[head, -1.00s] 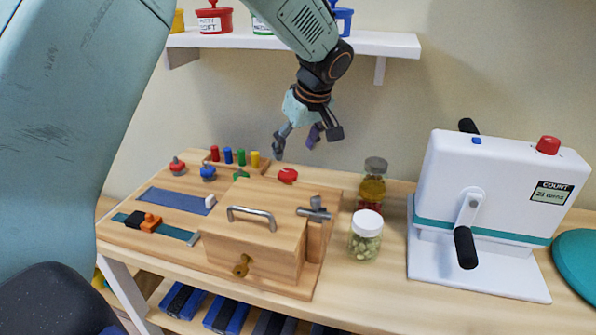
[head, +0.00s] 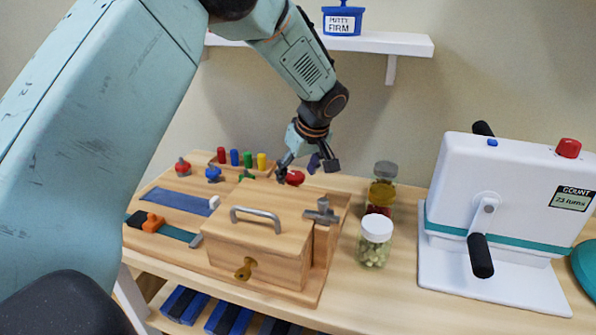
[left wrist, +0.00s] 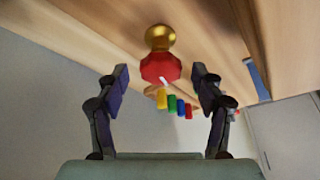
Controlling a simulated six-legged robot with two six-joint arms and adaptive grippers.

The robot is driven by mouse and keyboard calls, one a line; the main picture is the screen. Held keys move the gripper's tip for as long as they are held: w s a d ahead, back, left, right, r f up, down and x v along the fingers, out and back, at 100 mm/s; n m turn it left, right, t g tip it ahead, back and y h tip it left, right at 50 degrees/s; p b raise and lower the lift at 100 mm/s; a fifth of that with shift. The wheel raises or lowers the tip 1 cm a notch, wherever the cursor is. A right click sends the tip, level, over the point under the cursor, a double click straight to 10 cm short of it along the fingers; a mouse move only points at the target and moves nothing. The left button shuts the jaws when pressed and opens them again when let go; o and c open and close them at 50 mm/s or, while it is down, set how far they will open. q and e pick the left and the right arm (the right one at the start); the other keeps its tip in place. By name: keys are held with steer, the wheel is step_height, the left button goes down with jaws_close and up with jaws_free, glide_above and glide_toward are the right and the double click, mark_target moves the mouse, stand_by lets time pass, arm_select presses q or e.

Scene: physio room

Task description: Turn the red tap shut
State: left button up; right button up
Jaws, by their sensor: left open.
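The red tap (head: 294,177) stands on the wooden board behind the wooden box, partly hidden by my gripper. In the left wrist view its red faceted handle (left wrist: 160,70) has a white mark, with a round brass part (left wrist: 160,37) above it in the picture. My left gripper (head: 307,168) is open and pointed down close to the tap. In the wrist view the handle shows between the two fingers (left wrist: 160,78), with a gap on each side. I see no contact. My right gripper is not in view.
The wooden box (head: 252,262) with a metal handle stands in front of the tap. A grey lever (head: 322,211) stands to its right. Coloured pegs (head: 248,159) stand at the left. Jars (head: 375,240) and a white crank machine (head: 500,200) are at the right. A shelf (head: 385,43) hangs above.

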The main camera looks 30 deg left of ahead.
arm_select(q)
steer(key=shift+a, duration=0.25)
steer(key=shift+a+f, duration=0.15)
steer(key=shift+c, duration=0.8)
steer(key=shift+w, duration=0.15)
steer(key=shift+c, duration=0.8)
steer(key=shift+d, duration=0.25)
steer(key=c, duration=0.8)
steer(key=shift+a+r+m, duration=0.1)
steer(key=shift+r+m, duration=0.15)
steer(key=shift+m, duration=0.25)
